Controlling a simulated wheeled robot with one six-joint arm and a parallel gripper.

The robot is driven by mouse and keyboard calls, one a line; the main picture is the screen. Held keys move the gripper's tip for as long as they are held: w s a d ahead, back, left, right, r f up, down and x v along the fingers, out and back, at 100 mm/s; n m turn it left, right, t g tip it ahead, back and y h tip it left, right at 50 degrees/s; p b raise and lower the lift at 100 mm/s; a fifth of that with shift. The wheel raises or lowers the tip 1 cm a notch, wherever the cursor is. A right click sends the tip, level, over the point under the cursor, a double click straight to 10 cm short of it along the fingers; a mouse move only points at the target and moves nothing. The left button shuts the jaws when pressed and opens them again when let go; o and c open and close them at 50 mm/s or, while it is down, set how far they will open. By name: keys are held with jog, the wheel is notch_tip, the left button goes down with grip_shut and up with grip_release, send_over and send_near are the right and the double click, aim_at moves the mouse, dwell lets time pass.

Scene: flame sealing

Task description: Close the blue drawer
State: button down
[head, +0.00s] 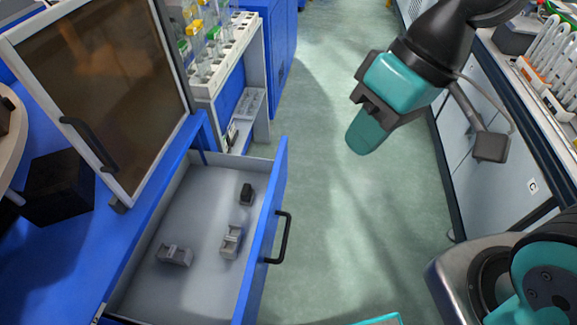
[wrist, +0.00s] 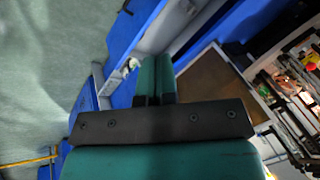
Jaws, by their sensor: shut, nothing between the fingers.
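The blue drawer (head: 266,240) stands pulled out from the blue bench at the lower left of the head view. Its blue front faces right, with a black handle (head: 284,238) on it. Its grey inside holds a few small grey and dark blocks. My gripper (head: 364,135) is in the air over the aisle floor, right of the drawer and above the handle in the picture, apart from both. In the wrist view the teal fingers (wrist: 157,75) are together with nothing between them. I cannot clearly make out the handle in the wrist view.
A cabinet with a brown tinted door (head: 105,95) stands on the blue bench. A white rack (head: 215,65) with glassware is behind the drawer. Grey cabinets (head: 490,165) line the right side, with a bench above. The green floor (head: 340,215) between is clear.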

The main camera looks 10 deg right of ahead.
jog(key=w+d+f+m+y+b, duration=0.25)
jog(key=w+f+m, duration=0.25)
jog(key=w+f, duration=0.8)
jog(key=m+t+y, duration=0.2)
jog(key=m+t, duration=0.1)
jog(key=m, duration=0.2)
send_near(283, 180)
notch_tip(283, 180, down, 4)
jog(key=shift+h, duration=0.25)
jog(key=a, duration=0.4)
jog(key=shift+w+a+p, duration=0.1)
jog(key=shift+w+p, duration=0.25)
jog(key=shift+p, duration=0.05)
jog(key=shift+w+a, duration=0.15)
jog(key=shift+a, duration=0.25)
